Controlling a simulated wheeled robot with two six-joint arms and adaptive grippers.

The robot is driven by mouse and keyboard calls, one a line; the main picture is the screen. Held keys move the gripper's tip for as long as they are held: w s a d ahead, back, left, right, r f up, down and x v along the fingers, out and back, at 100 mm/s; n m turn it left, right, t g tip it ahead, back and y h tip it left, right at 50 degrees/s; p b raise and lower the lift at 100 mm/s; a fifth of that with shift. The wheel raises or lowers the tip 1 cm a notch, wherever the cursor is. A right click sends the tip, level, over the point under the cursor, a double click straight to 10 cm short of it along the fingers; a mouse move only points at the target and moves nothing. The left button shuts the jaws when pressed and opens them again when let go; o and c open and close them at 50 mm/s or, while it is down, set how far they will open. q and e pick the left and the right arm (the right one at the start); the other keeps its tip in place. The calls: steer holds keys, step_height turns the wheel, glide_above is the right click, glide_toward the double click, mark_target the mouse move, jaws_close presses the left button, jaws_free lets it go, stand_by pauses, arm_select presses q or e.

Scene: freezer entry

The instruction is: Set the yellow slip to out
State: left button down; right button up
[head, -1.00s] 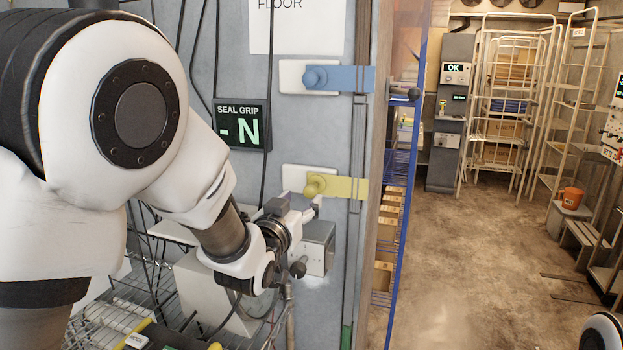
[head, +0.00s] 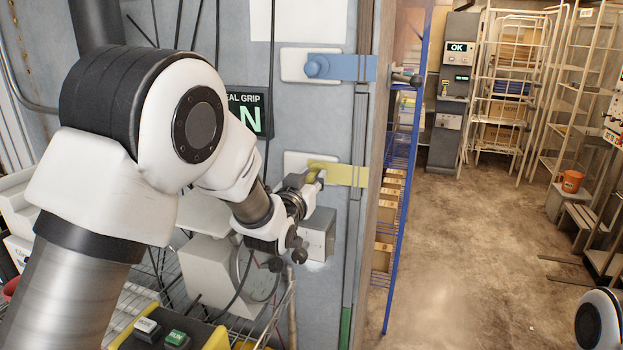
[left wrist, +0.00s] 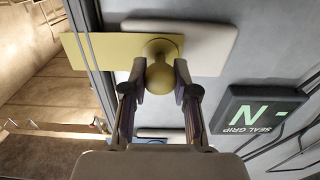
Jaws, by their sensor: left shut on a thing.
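The yellow slip (head: 345,174) is a flat yellow strip with a round knob, on a white plate on the grey wall panel. It sticks out past the plate to the right, towards the panel's edge. In the left wrist view the yellow slip (left wrist: 85,52) reaches out to the left, and its knob sits between my fingertips. My left gripper (head: 313,180) is shut on that knob and partly hides it in the head view. The left gripper (left wrist: 161,92) also shows from behind in the wrist view. My right gripper is out of view.
A blue slip (head: 345,67) on a similar plate is above. A grey box (head: 319,235) juts from the panel just below my gripper. A SEAL GRIP display (head: 250,112) is to the left. Loose cables hang nearby. The floor to the right is open.

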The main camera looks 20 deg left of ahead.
arm_select(q)
steer(key=shift+a+f, duration=0.1)
steer(key=shift+a, duration=0.35)
steer(key=a+b, duration=0.2)
steer(key=a, duration=0.3)
steer(key=shift+w, duration=0.15)
steer(key=shift+d, duration=0.2)
steer(key=c, duration=0.9)
jaws_free()
steer(key=shift+a, duration=0.15)
steer(key=shift+o, duration=0.2)
steer(key=shift+a, duration=0.15)
steer(key=shift+s, duration=0.4)
steer(key=s, duration=1.1)
steer(key=shift+a, duration=0.2)
